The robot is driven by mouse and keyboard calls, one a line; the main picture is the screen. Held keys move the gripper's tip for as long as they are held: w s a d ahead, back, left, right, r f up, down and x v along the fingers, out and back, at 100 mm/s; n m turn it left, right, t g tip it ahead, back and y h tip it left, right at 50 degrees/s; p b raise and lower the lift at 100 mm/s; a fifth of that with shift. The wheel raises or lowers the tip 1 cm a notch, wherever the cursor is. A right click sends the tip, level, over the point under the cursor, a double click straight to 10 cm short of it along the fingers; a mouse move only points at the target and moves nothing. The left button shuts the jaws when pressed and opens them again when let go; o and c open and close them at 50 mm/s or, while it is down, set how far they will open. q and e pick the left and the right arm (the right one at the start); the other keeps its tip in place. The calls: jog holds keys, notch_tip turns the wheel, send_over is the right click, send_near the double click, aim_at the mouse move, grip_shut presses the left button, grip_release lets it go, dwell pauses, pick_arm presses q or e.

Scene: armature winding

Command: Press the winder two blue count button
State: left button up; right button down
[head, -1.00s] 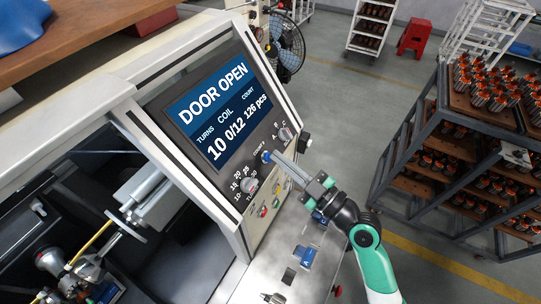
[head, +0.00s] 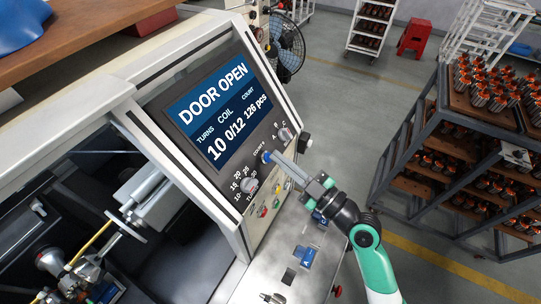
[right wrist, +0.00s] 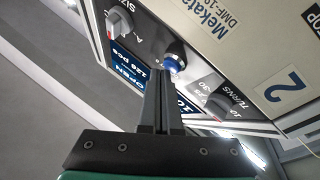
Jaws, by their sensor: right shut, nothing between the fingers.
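The blue count button (head: 266,157) sits on the sloped panel of the winder, below the display and between two grey knobs. The display (head: 222,108) reads "DOOR OPEN" and "126 pcs". My left gripper is out of view.
The size knob (head: 284,134) and turns knob (head: 249,185) flank the button closely. Small coloured buttons (head: 263,211) lie lower on the panel. The open winding bay is at left. A rack of armatures (head: 460,140) stands at right, with grey floor between.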

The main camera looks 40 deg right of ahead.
jog(key=shift+f, duration=0.1)
dwell(0.3)
jog(key=shift+w+a+f+b, duration=0.15)
jog(key=shift+w+f+b, duration=0.05)
jog(key=shift+w+b, duration=0.2)
jog(key=shift+s, duration=0.1)
jog(key=shift+s+r, duration=0.25)
jog(key=s+d+r, duration=0.2)
jog(key=s+r, duration=0.1)
jog(key=s, duration=0.1)
jog(key=shift+s+r+p, duration=0.25)
jog(key=shift+s+p, duration=0.1)
jog(key=shift+p, duration=0.05)
jog(key=shift+a, duration=0.15)
dwell(0.5)
